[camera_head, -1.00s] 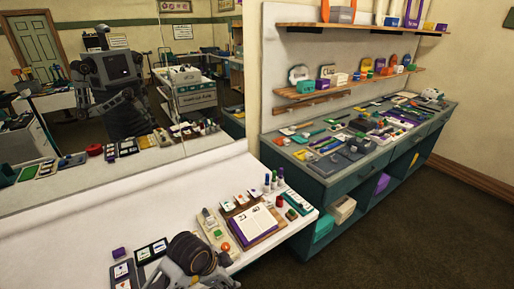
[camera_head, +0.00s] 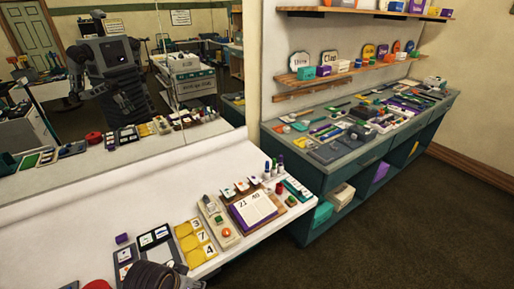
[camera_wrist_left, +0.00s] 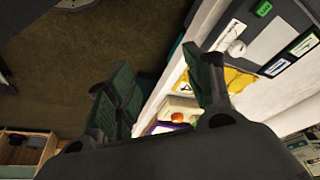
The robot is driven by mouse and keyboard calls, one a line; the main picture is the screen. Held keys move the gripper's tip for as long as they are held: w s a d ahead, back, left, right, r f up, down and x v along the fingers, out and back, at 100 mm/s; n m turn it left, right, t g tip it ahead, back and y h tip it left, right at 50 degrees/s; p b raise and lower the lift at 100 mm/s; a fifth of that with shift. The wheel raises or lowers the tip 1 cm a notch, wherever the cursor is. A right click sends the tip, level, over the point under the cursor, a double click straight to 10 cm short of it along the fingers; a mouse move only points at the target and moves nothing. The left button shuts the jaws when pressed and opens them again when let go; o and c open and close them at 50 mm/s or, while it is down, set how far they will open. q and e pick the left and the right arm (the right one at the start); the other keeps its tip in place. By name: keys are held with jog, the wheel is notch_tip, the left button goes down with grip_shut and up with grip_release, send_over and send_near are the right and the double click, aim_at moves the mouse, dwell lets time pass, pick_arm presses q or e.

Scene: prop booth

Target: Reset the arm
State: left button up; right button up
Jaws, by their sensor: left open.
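My left gripper (camera_wrist_left: 158,62) shows in the left wrist view with its two dark green-padded fingers spread apart and nothing between them. It hangs past the white table's edge, with dark floor and part of the tabletop behind it. In the head view, a dark ribbed part of my left arm shows at the bottom left, over the front of the white table (camera_head: 75,225). The left fingers are not clearly visible there. My right gripper is in neither view.
On the table are a yellow tray (camera_head: 183,230) with number cards, a dark card tray (camera_head: 124,256), a purple block (camera_head: 122,239), a beige device (camera_head: 225,232) and a flip calendar (camera_head: 252,208). A cluttered teal workbench (camera_head: 300,161) stands right. A mirror lines the table's back.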

pick_arm(q)
jog(key=s+a+f+n+g, duration=0.1)
jog(key=s+f, duration=0.1)
jog(key=f, duration=1.4)
jog(key=s+a+f+g, duration=0.1)
jog(key=s+f, duration=0.1)
jog(key=f, duration=1.5)
jog(key=s+a+f, duration=0.2)
jog(key=s+f, duration=0.8)
jog(key=s, duration=0.1)
jog(key=s+a+f, duration=0.2)
jog(key=s+f, duration=0.8)
jog(key=s, duration=0.1)
jog(key=shift+s+a+g+y, duration=0.2)
jog(key=shift+s+g+y, duration=0.15)
jog(key=shift+g+y, duration=0.05)
